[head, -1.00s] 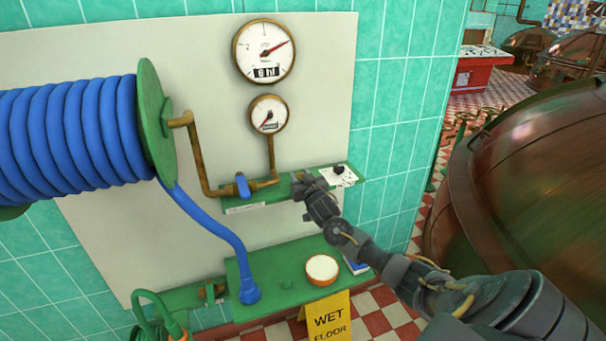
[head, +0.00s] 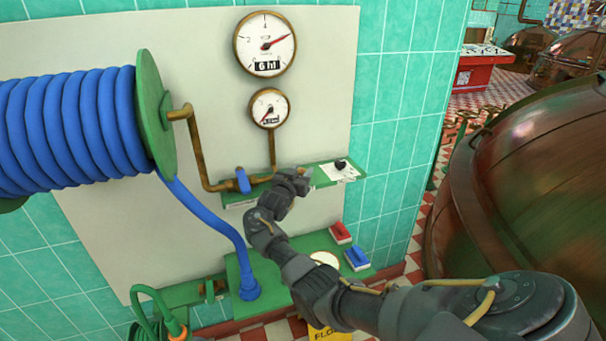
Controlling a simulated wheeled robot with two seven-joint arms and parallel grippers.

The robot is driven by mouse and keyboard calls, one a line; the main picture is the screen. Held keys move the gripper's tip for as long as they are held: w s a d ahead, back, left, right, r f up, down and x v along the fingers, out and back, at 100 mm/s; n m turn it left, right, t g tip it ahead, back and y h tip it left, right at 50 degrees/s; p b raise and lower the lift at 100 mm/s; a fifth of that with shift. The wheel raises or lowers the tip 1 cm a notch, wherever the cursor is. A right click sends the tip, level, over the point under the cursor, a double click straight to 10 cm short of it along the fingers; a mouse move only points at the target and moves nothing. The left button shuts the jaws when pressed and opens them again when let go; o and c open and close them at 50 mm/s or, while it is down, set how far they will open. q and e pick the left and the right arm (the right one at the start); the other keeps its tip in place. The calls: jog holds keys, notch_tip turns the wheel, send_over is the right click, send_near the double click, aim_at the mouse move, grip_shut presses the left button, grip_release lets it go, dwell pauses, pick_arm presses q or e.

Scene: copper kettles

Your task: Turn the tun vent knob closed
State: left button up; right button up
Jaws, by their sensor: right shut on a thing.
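A small black knob (head: 340,165) stands on a white plate at the right end of the narrow green shelf (head: 350,178) on the wall panel. No label on it is readable. My right gripper (head: 305,174) is at the shelf, just left of that plate and apart from the black knob. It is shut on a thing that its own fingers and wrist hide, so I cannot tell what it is. A blue valve lever (head: 242,181) on the brass pipe is left of the gripper. My left gripper is out of view.
Two round gauges (head: 265,43) hang above the shelf. A blue hose reel (head: 75,132) fills the left. A lower green ledge holds a red box (head: 340,233) and a blue box (head: 356,259). A big copper vessel (head: 540,190) stands at right.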

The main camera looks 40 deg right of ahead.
jog(key=shift+s+d+m+g+h, duration=0.15)
jog(key=shift+m+g+h, duration=0.15)
jog(key=shift+g, duration=0.2)
jog(key=o, duration=1)
jog(key=shift+s, duration=0.1)
jog(key=shift+a, duration=0.45)
jog(key=b+v, duration=0.1)
jog(key=v, duration=0.9)
jog(key=shift+s, duration=0.25)
